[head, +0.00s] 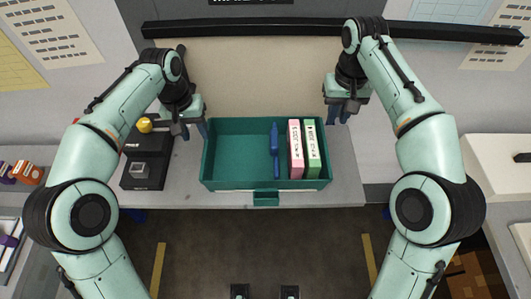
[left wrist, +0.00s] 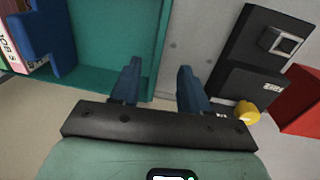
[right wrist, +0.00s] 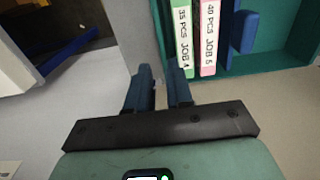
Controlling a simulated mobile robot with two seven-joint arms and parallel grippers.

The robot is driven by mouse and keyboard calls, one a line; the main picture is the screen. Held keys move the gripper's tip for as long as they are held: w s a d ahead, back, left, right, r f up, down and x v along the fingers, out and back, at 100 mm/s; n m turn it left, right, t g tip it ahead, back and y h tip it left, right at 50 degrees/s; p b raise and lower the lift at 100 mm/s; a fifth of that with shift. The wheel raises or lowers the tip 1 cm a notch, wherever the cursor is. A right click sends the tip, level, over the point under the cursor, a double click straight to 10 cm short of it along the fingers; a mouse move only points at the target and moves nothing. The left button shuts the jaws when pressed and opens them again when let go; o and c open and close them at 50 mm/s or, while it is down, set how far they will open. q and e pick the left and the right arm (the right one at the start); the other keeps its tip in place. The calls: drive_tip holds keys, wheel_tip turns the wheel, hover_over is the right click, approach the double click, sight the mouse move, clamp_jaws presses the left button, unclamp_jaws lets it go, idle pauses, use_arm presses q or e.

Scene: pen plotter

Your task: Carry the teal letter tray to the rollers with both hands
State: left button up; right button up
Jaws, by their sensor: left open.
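The teal letter tray (head: 240,182) sits near the front edge of a grey surface. A blue upright piece (head: 275,150), a pink box (head: 295,150) and a green box (head: 311,150) stand in its right half. My left gripper (head: 193,130) is open at the tray's left side. In the left wrist view its fingers (left wrist: 158,85) point at the tray's wall; I cannot tell if they touch it. My right gripper (head: 338,117) is beside the tray's back right corner. In the right wrist view its fingers (right wrist: 160,85) stand slightly apart, with nothing seen held.
A black device (head: 147,160) with a yellow knob (head: 145,125) stands left of the tray. A long black bar (head: 330,32) crosses behind a beige area (head: 260,80); I cannot tell whether it is a roller. The beige area is clear.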

sight(209, 157)
use_arm(q)
drive_tip(key=f, duration=0.9)
drive_tip(key=d+f, duration=0.1)
drive_tip(key=f, duration=0.3)
drive_tip(key=shift+d+f, duration=0.1)
drive_tip(key=shift+f, duration=0.1)
use_arm(e)
wheel_tip(209, 157, down, 14)
drive_tip(key=shift+w+r, duration=0.1)
drive_tip(key=shift+r, duration=0.15)
use_arm(q)
drive_tip(key=shift+c, duration=0.3)
use_arm(e)
drive_tip(key=shift+c, duration=0.4)
use_arm(q)
drive_tip(key=c, duration=0.5)
use_arm(e)
clamp_jaws()
use_arm(q)
drive_tip(key=shift+w, duration=0.1)
clamp_jaws()
